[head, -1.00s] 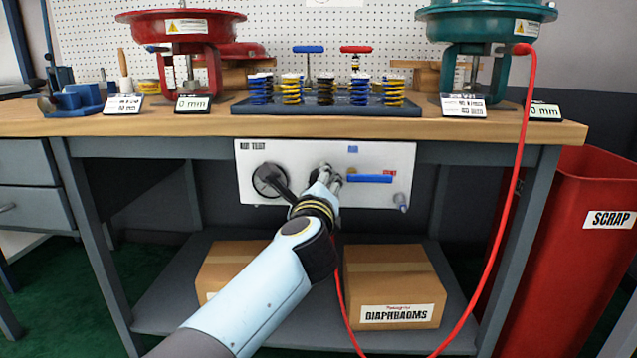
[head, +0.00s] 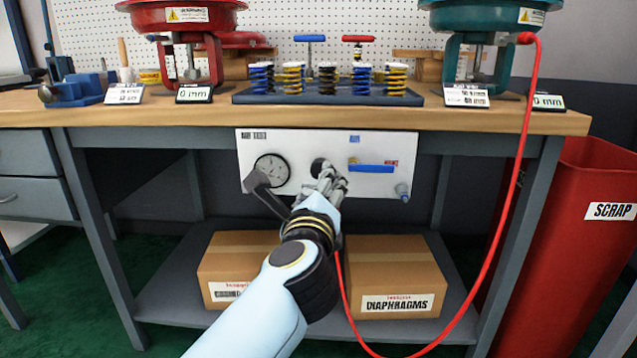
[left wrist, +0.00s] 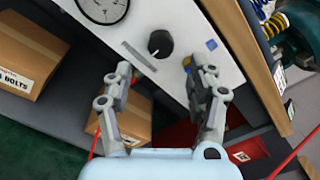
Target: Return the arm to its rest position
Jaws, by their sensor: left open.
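My left gripper (head: 328,180) is in front of the white test panel (head: 375,187) under the bench top. In the left wrist view my gripper (left wrist: 156,68) has its two fingers spread with nothing between them. A black knob (left wrist: 160,43) on the panel lies just beyond the fingertips, apart from them. In the head view the knob (head: 319,167) is partly hidden behind the fingers. My right gripper is in neither view.
The panel carries a round gauge (head: 271,169) and a blue lever (head: 371,168). Boxes (head: 402,262) stand on the shelf below. A red hose (head: 500,220) hangs at right near a red scrap bin (head: 590,250). Red (head: 190,55) and teal (head: 480,55) actuators stand above.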

